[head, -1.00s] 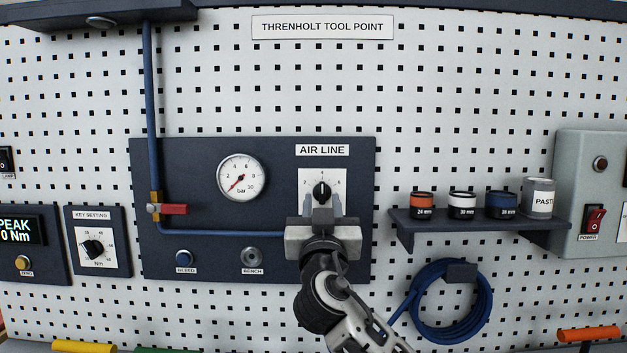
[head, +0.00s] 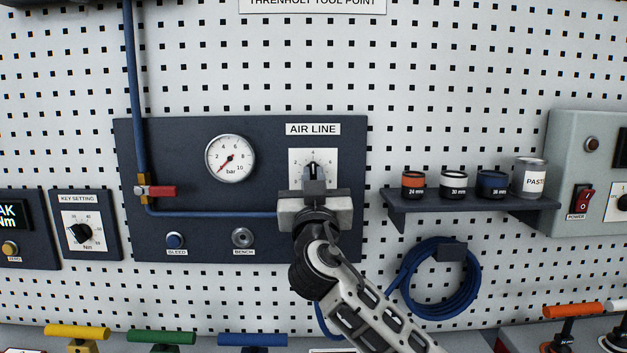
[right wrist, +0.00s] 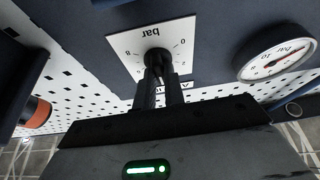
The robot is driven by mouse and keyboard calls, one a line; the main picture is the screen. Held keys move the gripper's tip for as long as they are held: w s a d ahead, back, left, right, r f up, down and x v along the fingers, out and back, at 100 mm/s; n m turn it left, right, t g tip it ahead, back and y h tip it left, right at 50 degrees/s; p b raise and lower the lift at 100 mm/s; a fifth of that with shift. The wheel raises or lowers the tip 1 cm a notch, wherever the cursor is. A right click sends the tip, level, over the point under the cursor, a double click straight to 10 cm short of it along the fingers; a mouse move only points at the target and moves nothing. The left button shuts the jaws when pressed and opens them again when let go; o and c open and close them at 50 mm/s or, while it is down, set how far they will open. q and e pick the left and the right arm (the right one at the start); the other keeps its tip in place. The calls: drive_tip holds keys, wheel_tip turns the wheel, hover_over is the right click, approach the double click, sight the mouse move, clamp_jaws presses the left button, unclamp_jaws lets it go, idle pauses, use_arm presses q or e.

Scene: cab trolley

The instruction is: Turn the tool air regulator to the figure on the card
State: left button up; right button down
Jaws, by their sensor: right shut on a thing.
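The air regulator knob (right wrist: 157,59) is black and sits on a white dial plate (head: 330,158) under the AIR LINE label (head: 313,129). The plate carries figures and "bar" in the right wrist view. My right gripper (head: 313,178) is shut on the knob and covers most of it in the head view. The knob's exact setting is hard to read. The round bar gauge (head: 230,158) is left of it, its red needle pointing to the lower left near the low end. It also shows in the right wrist view (right wrist: 277,54). I see no figure card. My left gripper is not in view.
A red-handled valve (head: 160,192) sits on the blue pipe at left. BLEED (head: 175,240) and BENCH (head: 242,237) fittings are below. A shelf (head: 470,202) with several cans and a coiled blue hose (head: 440,280) are to the right.

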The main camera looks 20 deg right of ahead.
drive_tip(key=shift+n, duration=0.3)
drive_tip(key=shift+n+y, duration=0.4)
drive_tip(key=n+y, duration=0.2)
drive_tip(key=n, duration=0.2)
drive_tip(key=shift+d+n, duration=0.1)
drive_tip(key=shift+n, duration=0.2)
drive_tip(key=shift+r+n+y, duration=0.1)
drive_tip(key=shift+n+y, duration=0.4)
drive_tip(key=shift+n, duration=0.5)
drive_tip(key=c, duration=1.5)
unclamp_jaws()
